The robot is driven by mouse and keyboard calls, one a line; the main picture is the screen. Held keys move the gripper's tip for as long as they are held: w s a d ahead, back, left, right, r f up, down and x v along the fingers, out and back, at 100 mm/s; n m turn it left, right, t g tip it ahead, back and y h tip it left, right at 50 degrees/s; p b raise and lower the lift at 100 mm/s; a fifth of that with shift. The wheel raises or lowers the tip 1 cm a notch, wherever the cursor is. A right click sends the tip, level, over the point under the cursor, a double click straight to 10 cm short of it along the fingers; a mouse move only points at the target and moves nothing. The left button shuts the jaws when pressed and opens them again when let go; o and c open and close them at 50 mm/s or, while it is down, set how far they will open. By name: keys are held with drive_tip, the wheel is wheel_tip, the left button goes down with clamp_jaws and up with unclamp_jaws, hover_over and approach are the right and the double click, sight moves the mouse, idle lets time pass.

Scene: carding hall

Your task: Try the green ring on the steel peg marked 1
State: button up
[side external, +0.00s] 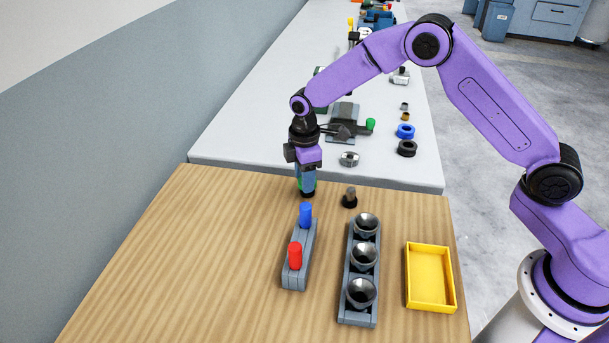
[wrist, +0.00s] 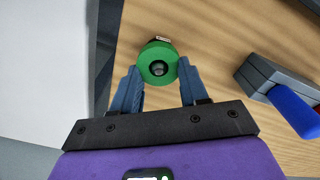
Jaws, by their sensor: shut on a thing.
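The green ring (wrist: 146,66) is between the blue fingertips of my gripper (wrist: 157,82) in the wrist view, and the gripper is shut on it. A grey round peg end (wrist: 158,69) shows in the ring's hole, and a small pale label sits just beyond the ring; its mark is unreadable. In the side view my gripper (side external: 307,187) points down over a black base (side external: 308,195), with a sliver of green at the fingers. I cannot tell whether the ring is around the peg or just above it. Another steel peg (side external: 350,192) on a dark base stands to the right.
A grey block (side external: 299,268) with a blue and a red cylinder stands in front of the gripper. A grey rack (side external: 355,317) of three dark cups and a yellow tray (side external: 410,280) are to the right. The wooden table's left side is clear.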

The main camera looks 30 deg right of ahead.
drive_tip(key=shift+r, duration=0.2)
drive_tip(key=shift+r, duration=2.75)
